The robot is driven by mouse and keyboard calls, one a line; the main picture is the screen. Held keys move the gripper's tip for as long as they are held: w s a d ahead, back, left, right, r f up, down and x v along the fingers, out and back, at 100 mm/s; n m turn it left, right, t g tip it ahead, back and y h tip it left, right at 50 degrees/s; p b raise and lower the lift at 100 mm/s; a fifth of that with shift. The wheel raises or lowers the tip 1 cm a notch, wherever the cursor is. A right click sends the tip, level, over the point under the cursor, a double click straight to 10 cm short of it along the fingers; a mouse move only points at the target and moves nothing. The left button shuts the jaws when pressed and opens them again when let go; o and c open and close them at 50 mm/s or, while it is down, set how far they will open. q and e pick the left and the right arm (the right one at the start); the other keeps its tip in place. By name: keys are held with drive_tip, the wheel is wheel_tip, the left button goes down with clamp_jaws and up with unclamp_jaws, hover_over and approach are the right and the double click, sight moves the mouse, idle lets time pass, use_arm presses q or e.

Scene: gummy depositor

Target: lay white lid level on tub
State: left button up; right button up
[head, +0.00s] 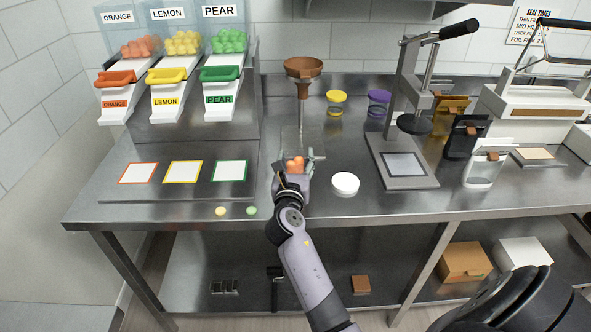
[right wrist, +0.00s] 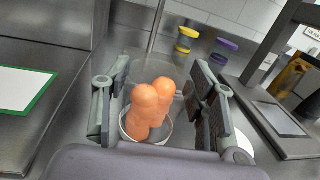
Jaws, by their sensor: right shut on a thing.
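The clear tub (right wrist: 167,130) holds several orange gummies (right wrist: 146,108) and sits between the fingers of my right gripper (right wrist: 160,100). In the head view my right gripper (head: 297,168) is shut on the tub, at the front middle of the steel counter under the funnel stand. The gummies also show there (head: 295,165), but the gripper hides most of the tub. The white lid (head: 345,184) lies flat on the counter, right of the gripper and apart from it. Its edge shows in the right wrist view (right wrist: 243,156). My left gripper is not in view.
A brown funnel (head: 303,68) on a stand is behind the gripper. A lever press (head: 405,165) stands right of the lid. Yellow-lidded (head: 336,103) and purple-lidded (head: 378,103) tubs stand at the back. Two small gummies (head: 221,211) (head: 251,210) lie near the front edge.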

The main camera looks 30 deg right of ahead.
drive_tip(key=shift+f, duration=1.25)
drive_tip(key=shift+f, duration=0.1)
drive_tip(key=o, duration=1.3)
